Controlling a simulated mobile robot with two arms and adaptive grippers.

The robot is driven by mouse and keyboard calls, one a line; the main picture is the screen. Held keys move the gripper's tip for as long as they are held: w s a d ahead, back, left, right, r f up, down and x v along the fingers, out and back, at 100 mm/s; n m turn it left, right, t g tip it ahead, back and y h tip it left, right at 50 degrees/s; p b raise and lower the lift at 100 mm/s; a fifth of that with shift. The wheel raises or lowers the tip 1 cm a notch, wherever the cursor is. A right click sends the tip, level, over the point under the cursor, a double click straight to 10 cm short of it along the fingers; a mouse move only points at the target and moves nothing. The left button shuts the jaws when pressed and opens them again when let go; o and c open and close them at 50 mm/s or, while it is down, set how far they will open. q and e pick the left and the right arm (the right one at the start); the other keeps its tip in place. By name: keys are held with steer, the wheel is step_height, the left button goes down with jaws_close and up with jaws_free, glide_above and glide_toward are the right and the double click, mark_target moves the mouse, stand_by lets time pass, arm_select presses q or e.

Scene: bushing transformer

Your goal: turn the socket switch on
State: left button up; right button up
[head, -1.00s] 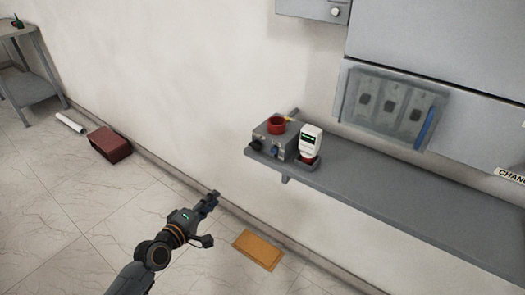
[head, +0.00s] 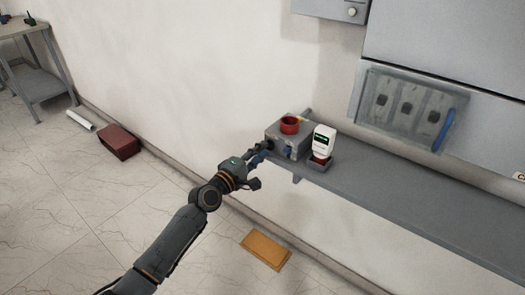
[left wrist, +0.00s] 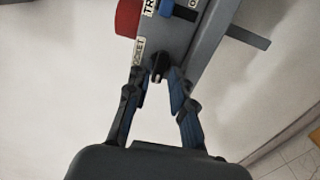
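The socket switch is a small black knob (left wrist: 158,64) beside a label reading "SOCKET" on the front of a grey box (head: 284,143). The box sits at the left end of a wall shelf. My left gripper (left wrist: 159,80) is at the front of the box, also in the head view (head: 264,152). Its two fingers are apart, one on each side of the knob, with the knob between or just beyond the tips. I cannot tell whether they touch it. In the head view the gripper hides part of the box front. My right gripper is not in view.
A red round part (head: 290,124) tops the box, and a blue part (left wrist: 183,10) is on its front. A white handheld device (head: 323,141) stands beside it on the grey shelf (head: 400,194). A brown plate (head: 266,250) and a dark red box (head: 119,142) are on the floor.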

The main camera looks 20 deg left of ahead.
arm_select(q)
steer(key=shift+w+d, duration=0.25)
steer(key=shift+w, duration=0.35)
jaws_close()
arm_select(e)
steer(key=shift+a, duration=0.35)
